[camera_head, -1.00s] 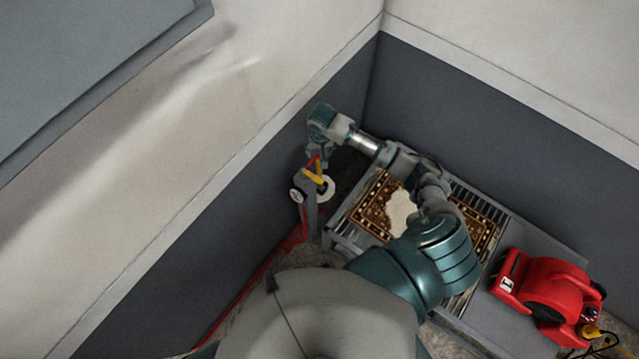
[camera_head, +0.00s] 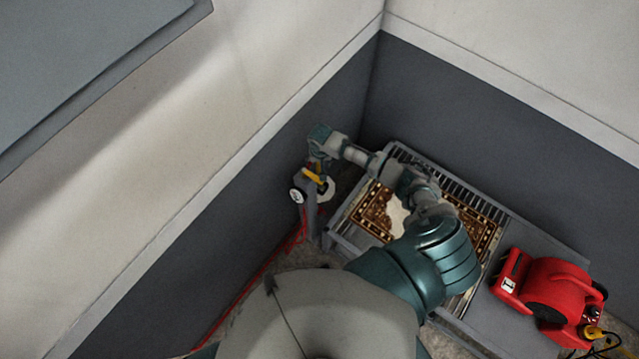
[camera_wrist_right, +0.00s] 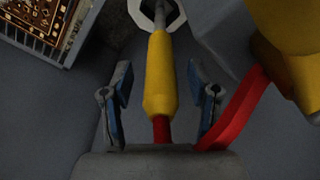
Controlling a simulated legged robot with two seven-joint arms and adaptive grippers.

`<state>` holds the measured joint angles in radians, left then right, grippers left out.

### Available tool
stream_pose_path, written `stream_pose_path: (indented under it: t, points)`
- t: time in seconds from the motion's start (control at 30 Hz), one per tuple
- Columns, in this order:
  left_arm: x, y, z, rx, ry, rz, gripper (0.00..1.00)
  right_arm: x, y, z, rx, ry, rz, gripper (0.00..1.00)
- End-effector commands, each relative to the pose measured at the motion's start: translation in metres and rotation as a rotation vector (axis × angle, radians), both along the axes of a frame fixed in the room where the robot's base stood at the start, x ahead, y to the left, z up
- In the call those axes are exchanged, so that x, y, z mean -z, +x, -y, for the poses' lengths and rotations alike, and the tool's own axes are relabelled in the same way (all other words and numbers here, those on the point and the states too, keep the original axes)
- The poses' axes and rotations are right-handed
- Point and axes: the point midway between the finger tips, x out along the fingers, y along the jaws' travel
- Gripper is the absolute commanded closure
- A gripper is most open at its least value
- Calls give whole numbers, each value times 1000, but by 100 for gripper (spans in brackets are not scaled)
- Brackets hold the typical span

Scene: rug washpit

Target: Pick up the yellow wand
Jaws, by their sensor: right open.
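The yellow wand (camera_wrist_right: 160,75) is in the right wrist view, its yellow grip running up the middle with a red part at its lower end. In the head view the wand (camera_head: 313,176) sits on a grey post-like stand (camera_head: 310,208) beside the dark wall. My right gripper (camera_wrist_right: 160,88) is open, with one blue-padded finger on each side of the wand and gaps between. In the head view my right gripper (camera_head: 318,165) is right above the wand and partly hides it. My left gripper is not in view.
A slatted grey table (camera_head: 340,241) carries a brown patterned rug (camera_head: 374,212) with a white patch. A red blower (camera_head: 553,300) stands at the right. A red hose (camera_head: 258,280) runs along the wall's foot. A larger yellow object (camera_wrist_right: 290,35) is close at the wrist view's right.

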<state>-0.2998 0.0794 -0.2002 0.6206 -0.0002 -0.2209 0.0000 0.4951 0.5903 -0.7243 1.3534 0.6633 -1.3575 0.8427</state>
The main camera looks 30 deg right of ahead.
Motion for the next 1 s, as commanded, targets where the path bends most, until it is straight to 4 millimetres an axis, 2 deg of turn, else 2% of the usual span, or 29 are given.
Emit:
stream_pose_path:
  t: [0.03,0.07,0.2,0.3,0.57,0.67,1.0]
  points:
    - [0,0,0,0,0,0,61,0,0,0,0,0,0,40]
    - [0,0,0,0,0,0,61,0,0,0,0,0,0,45]
    - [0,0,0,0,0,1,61,0,0,0,0,0,0,80]
    - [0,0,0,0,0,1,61,0,0,0,0,0,0,100]
    - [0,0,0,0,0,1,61,-1,0,0,1,1,0,100]
    - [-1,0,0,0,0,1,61,-9,1,0,0,1,3,100]
    - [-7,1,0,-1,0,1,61,-78,1,0,-1,1,5,100]
